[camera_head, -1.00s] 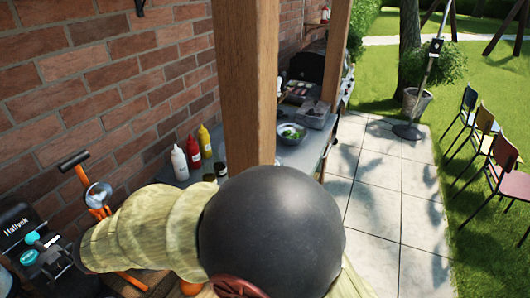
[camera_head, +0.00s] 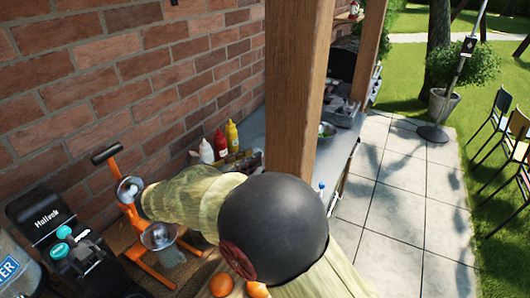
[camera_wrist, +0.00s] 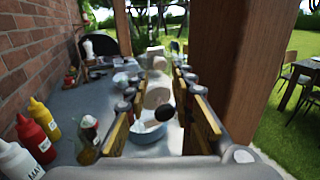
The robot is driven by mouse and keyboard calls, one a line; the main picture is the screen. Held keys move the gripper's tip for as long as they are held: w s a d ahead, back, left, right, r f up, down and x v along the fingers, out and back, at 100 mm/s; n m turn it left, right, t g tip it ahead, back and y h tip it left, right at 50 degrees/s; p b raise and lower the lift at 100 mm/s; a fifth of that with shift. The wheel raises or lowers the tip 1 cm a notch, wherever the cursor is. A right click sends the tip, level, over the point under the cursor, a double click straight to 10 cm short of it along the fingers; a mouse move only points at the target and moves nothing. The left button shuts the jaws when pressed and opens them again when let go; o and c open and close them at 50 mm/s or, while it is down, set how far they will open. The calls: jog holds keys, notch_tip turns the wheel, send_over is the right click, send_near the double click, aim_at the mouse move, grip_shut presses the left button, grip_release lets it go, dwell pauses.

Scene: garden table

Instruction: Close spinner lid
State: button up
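I cannot clearly make out a spinner or its lid. In the wrist view a light blue round bowl or tub (camera_wrist: 150,133) stands on the counter, seen between my fingers and partly hidden. A dark round knob-like piece (camera_wrist: 166,113) and pale blocky shapes (camera_wrist: 157,97) show above it; I cannot tell what they belong to. My gripper (camera_wrist: 160,92) has its two fingers spread apart, with nothing visibly held between them. In the head view my gripper is hidden behind my arm.
A wooden post (camera_head: 298,90) rises close to my arm. White (camera_head: 206,151), red (camera_head: 220,144) and yellow (camera_head: 231,134) bottles stand by the brick wall.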

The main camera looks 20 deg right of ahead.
jog(key=b+x, duration=0.1)
jog(key=x, duration=0.4)
jog(key=shift+w+d, duration=0.15)
jog(key=shift+d, duration=0.2)
jog(key=shift+c, duration=1.4)
grip_shut()
